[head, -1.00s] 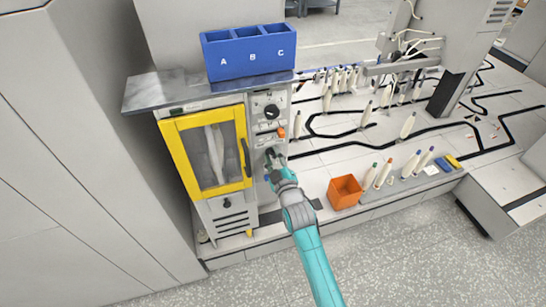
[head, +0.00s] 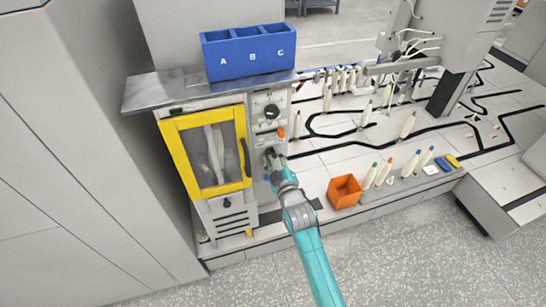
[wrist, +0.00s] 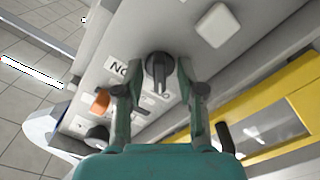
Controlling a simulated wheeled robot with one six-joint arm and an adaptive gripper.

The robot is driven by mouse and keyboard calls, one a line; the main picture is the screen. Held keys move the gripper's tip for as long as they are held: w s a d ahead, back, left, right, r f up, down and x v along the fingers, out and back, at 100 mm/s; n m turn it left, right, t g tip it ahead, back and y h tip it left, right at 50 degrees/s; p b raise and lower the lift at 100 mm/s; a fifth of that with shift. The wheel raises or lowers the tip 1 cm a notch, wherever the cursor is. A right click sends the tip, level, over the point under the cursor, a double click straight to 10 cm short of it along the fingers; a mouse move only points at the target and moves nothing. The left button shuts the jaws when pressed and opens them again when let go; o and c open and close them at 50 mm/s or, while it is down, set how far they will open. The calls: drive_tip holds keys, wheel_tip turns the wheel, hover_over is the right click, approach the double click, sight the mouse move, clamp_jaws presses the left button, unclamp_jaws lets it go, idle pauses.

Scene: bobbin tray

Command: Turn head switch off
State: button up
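A black rotary switch (wrist: 158,72) with a raised grip bar sits on the grey panel in the wrist view. A label that reads "ON" upside down is beside it. My gripper (wrist: 158,84) is open, with one finger on each side of the switch and gaps visible between fingers and switch. In the head view my gripper (head: 270,156) is at the lower part of the machine's control panel (head: 262,103), right of the yellow-framed door, and hides this switch there.
An orange knob (head: 281,132) and another black knob (head: 272,111) are higher on the panel. The yellow door (head: 183,124) with its dark handle (wrist: 225,137) is close to my gripper. A blue A-B-C bin (head: 236,62) stands on top. An orange box (head: 345,191) lies to the right.

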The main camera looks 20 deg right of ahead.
drive_tip(key=s, duration=1.1)
drive_tip(key=shift+s, duration=0.3)
drive_tip(key=s+f+m+g, duration=0.1)
drive_tip(key=s+f+m, duration=0.1)
drive_tip(key=s, duration=0.9)
drive_tip(key=s+f+m+g, duration=0.1)
drive_tip(key=s+f+m, duration=0.15)
drive_tip(key=s, duration=0.85)
drive_tip(key=s+r+m, duration=0.2)
drive_tip(key=s+r, duration=0.1)
drive_tip(key=s, duration=0.7)
drive_tip(key=s+r+m+g, duration=0.1)
drive_tip(key=s+r, duration=0.3)
drive_tip(key=s, duration=0.6)
drive_tip(key=shift+m, duration=0.35)
